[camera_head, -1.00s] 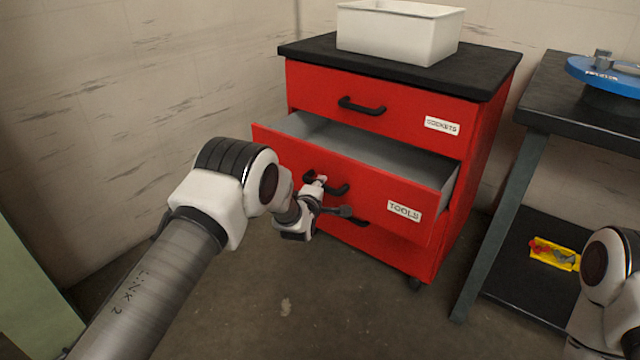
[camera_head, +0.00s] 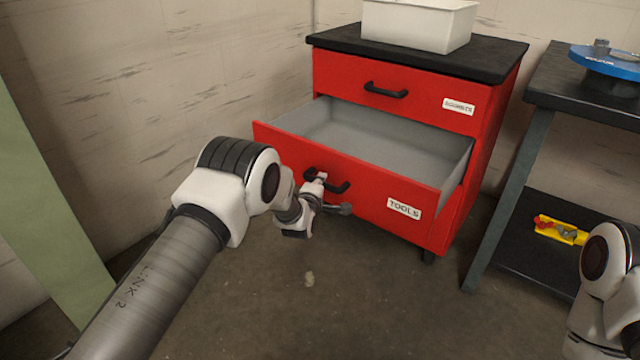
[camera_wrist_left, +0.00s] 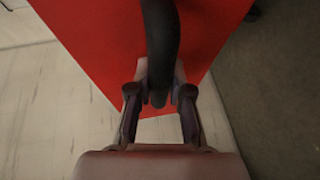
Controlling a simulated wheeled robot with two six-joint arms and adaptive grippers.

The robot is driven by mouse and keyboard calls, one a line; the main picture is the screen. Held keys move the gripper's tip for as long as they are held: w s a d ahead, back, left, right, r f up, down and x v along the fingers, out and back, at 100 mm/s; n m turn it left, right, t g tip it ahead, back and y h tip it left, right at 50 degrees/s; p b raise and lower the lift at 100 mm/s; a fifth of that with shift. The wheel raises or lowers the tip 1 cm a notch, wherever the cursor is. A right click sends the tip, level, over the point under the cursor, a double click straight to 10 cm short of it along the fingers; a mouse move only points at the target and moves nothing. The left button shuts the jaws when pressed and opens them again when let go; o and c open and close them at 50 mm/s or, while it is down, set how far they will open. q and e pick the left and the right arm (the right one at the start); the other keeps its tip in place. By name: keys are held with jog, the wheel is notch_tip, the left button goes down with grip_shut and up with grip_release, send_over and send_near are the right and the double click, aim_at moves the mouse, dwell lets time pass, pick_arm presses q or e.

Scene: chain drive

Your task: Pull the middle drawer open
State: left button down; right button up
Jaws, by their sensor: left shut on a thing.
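The red cabinet has a middle drawer (camera_head: 360,196) labelled TOOLS. It stands well out of the cabinet, and its grey inside (camera_head: 385,146) looks empty. My left gripper (camera_head: 322,180) is shut on the left part of the drawer's black handle (camera_head: 342,187). In the left wrist view the dark handle bar (camera_wrist_left: 161,50) runs between the two fingers (camera_wrist_left: 160,100), with the red drawer front behind it. My right gripper is not in view; only part of my right arm shows at the lower right.
The top drawer (camera_head: 420,100) is shut. A white bin (camera_head: 420,25) sits on the black cabinet top. A dark table (camera_head: 590,100) at the right carries a blue round object (camera_head: 608,62), with a yellow tray (camera_head: 560,231) on its lower shelf.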

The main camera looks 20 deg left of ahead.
pick_arm(q)
jog(key=c, duration=1)
grip_release()
jog(key=shift+c, duration=0.2)
jog(key=s+r, duration=0.2)
jog(key=s, duration=0.9)
jog(key=shift+s+d, duration=0.3)
jog(key=shift+s, duration=0.1)
